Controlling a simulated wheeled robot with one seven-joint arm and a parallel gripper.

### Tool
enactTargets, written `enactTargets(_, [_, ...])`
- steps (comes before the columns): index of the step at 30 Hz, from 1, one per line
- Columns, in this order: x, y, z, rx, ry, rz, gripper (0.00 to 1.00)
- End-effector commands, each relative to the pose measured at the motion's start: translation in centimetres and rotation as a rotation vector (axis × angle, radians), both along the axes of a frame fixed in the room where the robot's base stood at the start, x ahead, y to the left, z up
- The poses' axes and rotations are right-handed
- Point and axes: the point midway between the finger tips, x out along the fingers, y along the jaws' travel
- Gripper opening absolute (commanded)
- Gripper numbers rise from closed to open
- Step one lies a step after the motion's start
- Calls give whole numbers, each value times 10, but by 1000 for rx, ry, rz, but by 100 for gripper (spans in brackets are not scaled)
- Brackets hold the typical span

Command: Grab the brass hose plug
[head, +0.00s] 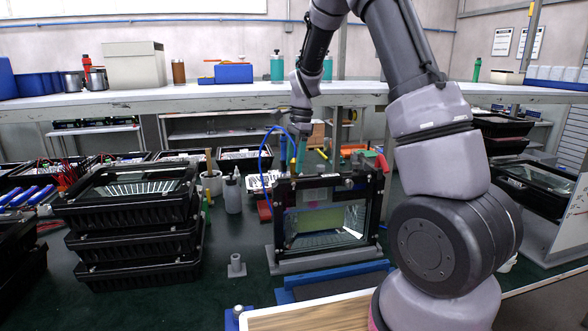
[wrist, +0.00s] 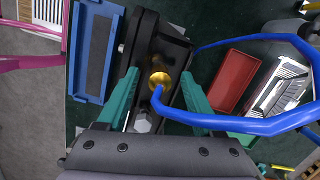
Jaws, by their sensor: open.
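The brass hose plug (wrist: 159,79) is a round gold-coloured piece at the top edge of a black floodlight housing in the wrist view. A blue hose (wrist: 240,124) curves in from the right and ends at the plug. My gripper (wrist: 158,73) is open, with one teal finger on each side of the plug; I cannot tell whether either touches it. In the head view my gripper (head: 293,153) points down over the upright floodlight housing (head: 281,222), above its left corner. The plug is not clearly visible there.
The housing stands in a grey cradle (head: 325,261). Stacked black housings (head: 130,246) stand to the left, with a white bottle (head: 233,194) between. A blue tray (head: 335,283) lies in front. A red tray (wrist: 238,80) lies beside the housing in the wrist view.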

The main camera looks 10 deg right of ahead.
Motion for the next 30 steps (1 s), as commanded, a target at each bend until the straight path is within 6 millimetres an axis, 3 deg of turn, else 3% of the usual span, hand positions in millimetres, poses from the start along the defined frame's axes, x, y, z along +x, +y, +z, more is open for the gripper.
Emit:
enactTargets(9, [0,1,-8,0,-1,0,68])
enactTargets(10, [0,1,-8,0,-1,0,60])
enactTargets(15, [0,1,-8,0,-1,0,0])
enactTargets(25, [0,1,-4,1,-3,0,0])
enactTargets(30, [1,1,22,2,-7,-1,0])
